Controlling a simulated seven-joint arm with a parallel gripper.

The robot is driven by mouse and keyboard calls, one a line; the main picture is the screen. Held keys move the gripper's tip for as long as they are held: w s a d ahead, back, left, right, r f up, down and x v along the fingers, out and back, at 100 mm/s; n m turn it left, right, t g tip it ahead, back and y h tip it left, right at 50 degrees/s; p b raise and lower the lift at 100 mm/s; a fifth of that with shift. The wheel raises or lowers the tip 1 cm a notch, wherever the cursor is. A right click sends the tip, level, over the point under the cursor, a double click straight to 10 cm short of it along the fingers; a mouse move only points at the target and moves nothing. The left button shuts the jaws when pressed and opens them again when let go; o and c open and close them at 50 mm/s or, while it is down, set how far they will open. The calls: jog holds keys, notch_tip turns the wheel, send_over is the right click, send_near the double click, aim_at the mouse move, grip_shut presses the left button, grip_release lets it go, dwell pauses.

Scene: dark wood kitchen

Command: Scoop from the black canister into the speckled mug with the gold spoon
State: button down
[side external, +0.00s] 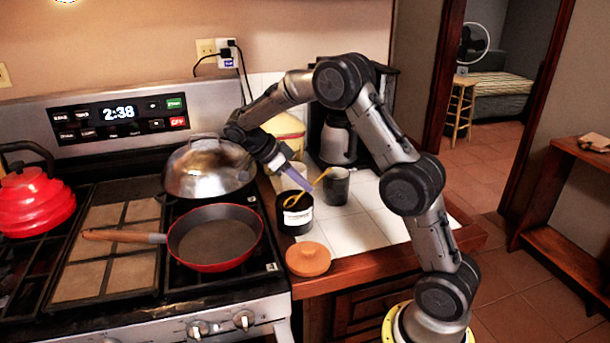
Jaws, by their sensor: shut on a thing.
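The black canister (295,224) with a white label stands open on the white tile counter, right of the stove. The dark grey speckled mug (338,190) stands just behind and to the right of it. My gripper (307,187) reaches down from the upper left, its pale purple fingers shut on the gold spoon (318,180). The spoon slants, with one end at the canister's mouth and the other up by the mug's rim. I cannot tell whether the spoon's lower end is inside the canister or just above it, or whether it carries anything.
A round terracotta-coloured lid (308,260) lies at the counter's front edge. A red pan (215,237), a domed steel lid (208,168) and a red kettle (35,205) are on the stove. A steel carafe (338,142) stands behind the mug. Tiles right of the mug are clear.

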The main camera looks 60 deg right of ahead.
aim_at(301, 194)
jog(key=shift+w+a+f, duration=0.1)
jog(key=shift+w+a, duration=0.4)
jog(key=shift+s+d+r, duration=0.15)
jog(key=shift+r, duration=1.1)
jog(key=shift+s+d+r, duration=0.15)
jog(key=shift+r, duration=1.1)
jog(key=shift+s+d+r+t+y, duration=0.35)
jog(key=shift+r+t+y, duration=0.15)
jog(key=shift+t+y, duration=0.1)
jog(key=shift+s+d+r+t+y, duration=0.3)
jog(key=shift+r+t+y, duration=0.2)
jog(key=shift+t+y, duration=0.1)
